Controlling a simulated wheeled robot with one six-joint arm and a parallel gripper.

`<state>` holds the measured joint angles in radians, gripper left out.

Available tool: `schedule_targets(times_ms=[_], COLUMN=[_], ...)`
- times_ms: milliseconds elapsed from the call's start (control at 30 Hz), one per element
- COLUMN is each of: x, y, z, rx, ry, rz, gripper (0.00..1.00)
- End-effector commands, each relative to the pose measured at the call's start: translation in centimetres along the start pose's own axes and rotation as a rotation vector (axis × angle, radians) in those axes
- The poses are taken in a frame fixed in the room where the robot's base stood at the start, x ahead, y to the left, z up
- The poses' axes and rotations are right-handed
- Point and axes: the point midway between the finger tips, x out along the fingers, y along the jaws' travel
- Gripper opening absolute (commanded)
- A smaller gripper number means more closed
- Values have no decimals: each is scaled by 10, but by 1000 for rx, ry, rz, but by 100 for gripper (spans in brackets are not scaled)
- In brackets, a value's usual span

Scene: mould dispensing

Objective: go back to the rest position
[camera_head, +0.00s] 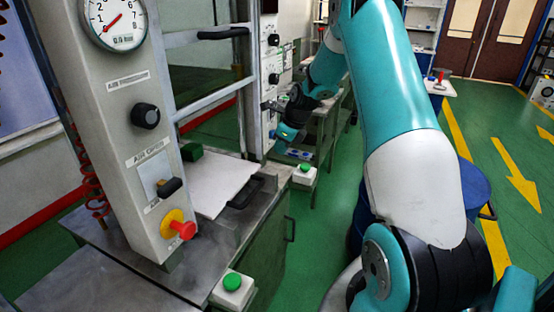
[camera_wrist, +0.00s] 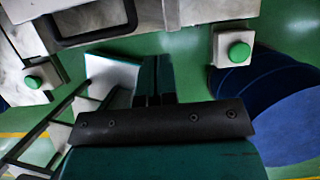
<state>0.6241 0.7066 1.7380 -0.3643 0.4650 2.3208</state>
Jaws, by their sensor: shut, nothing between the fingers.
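My gripper (camera_head: 285,133) is at the end of my teal and white arm, which reaches up and away in the head view. It is small there, in the air in front of the far machine. In the wrist view my gripper (camera_wrist: 153,62) shows its two dark green fingers side by side, shut with nothing held between them. The fingers point toward the grey bench edge and the black handle frame (camera_wrist: 95,38).
A metal bench (camera_head: 190,265) carries a control column (camera_head: 130,130) with a gauge and a white plate (camera_head: 222,178). Green buttons stand at its front (camera_head: 232,282) and farther back (camera_head: 305,168). A blue drum (camera_head: 474,190) is behind my arm. Green floor is open at right.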

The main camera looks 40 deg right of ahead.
Motion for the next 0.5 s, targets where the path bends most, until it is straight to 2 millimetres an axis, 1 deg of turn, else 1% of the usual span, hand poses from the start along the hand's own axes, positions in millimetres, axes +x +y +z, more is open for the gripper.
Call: schedule_targets(times_ms=[100,367,467,500], x=[-6,-9,-16,-21], y=[0,1,19,34], z=[-1,0,13,21], rx=[2,-10,-120,-205], ry=[1,0,-2,-4], rz=[1,2,16,27], gripper=[0,0,0,0])
